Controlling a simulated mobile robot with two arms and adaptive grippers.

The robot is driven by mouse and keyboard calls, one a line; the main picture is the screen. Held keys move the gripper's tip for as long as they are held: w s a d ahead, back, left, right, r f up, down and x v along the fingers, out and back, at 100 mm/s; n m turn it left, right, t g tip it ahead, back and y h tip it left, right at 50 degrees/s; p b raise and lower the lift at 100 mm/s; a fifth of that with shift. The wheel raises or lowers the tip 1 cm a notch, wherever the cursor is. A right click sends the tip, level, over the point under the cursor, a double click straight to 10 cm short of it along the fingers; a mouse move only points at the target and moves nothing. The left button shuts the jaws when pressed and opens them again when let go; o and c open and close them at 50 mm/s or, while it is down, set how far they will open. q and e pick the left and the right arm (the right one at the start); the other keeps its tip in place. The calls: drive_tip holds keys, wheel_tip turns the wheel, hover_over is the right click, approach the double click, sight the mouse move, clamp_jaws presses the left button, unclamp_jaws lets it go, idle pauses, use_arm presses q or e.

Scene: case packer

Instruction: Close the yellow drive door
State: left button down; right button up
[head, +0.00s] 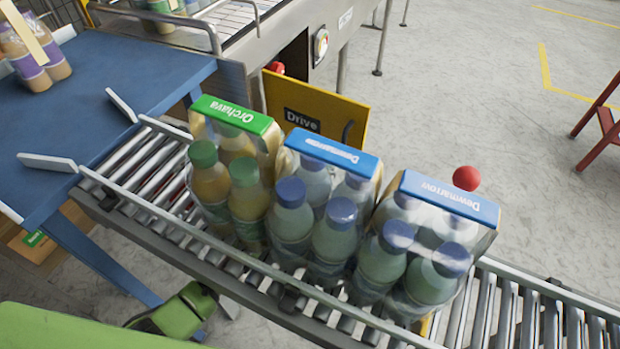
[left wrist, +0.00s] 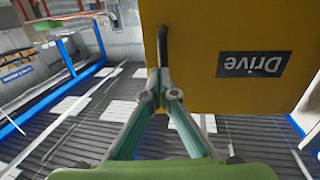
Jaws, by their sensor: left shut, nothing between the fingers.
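The yellow drive door (head: 360,112) stands open behind the bottle packs in the head view, swung out from the machine's dark opening (head: 291,66). It has a black "Drive" label and a dark handle (head: 348,131) near its right edge. In the left wrist view the door (left wrist: 205,85) fills the upper right, its label upside down, with the handle (left wrist: 163,46) near its left edge. My left gripper (left wrist: 160,97) is shut and empty, its fingertips close to the handle's end. I cannot tell whether they touch the door. My right gripper is not in view.
A roller conveyor (head: 487,312) with several shrink-wrapped bottle packs (head: 335,215) crosses in front of the door. A blue table (head: 120,75) is at left. A red ball-shaped knob (head: 466,178) shows behind the right pack.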

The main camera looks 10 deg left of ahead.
sight(355, 146)
use_arm(q)
drive_tip(key=shift+n+t+y, duration=0.4)
drive_tip(key=shift+n+y, duration=0.2)
drive_tip(key=shift+y, duration=0.2)
drive_tip(key=w+d+b, duration=0.1)
drive_tip(key=w, duration=0.1)
drive_tip(key=w+d+b, duration=0.1)
drive_tip(key=w+d, duration=0.1)
drive_tip(key=shift+d+f+b, duration=0.2)
drive_tip(key=shift+d+b, duration=0.1)
drive_tip(key=shift+b, duration=0.05)
drive_tip(key=b+x, duration=0.7)
drive_tip(key=x, duration=0.2)
drive_tip(key=shift+w+a+r, duration=0.2)
drive_tip(key=shift+w+r, duration=0.05)
drive_tip(key=shift+w, duration=0.15)
drive_tip(key=shift+s, duration=0.1)
